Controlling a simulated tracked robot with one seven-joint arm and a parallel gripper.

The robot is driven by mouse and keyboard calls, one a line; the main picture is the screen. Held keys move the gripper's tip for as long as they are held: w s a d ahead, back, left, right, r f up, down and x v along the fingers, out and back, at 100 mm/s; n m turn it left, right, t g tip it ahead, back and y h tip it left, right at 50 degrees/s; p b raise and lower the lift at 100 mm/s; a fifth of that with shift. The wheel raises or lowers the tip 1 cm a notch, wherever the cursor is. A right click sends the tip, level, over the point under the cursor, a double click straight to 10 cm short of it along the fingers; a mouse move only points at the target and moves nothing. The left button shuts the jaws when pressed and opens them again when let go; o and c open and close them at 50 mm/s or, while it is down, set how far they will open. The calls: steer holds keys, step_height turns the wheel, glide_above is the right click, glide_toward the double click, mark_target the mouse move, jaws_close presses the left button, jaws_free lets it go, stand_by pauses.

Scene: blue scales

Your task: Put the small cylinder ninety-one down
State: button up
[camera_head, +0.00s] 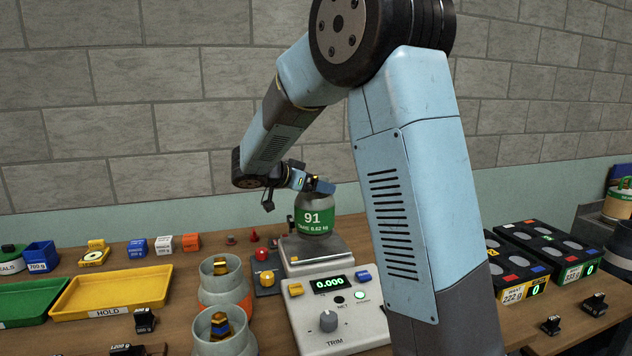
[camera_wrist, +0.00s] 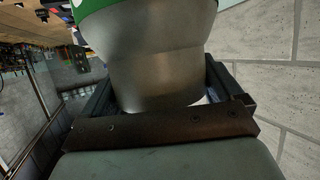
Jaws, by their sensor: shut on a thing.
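The small cylinder ninety-one (camera_head: 314,218) is grey with a green label reading 91. It stands upright over the square metal pan (camera_head: 338,262) of the scale. I cannot tell whether its base touches the pan; the scale's display (camera_head: 328,283) reads 0.000. My gripper (camera_head: 316,186) is shut on the cylinder's upper part. In the wrist view the cylinder (camera_wrist: 150,62) fills the space between the jaws, with part of its green band at the top edge.
Left of the scale stand grey round holders (camera_head: 222,283). A yellow HOLD tray (camera_head: 115,292) and a green tray (camera_head: 22,300) lie farther left. A brick wall rises behind the bench.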

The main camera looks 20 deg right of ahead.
steer(key=shift+w+f, duration=0.2)
steer(key=shift+f, duration=1.45)
steer(key=o, duration=1.7)
steer(key=shift+f, duration=0.1)
steer(key=shift+s+a, duration=0.1)
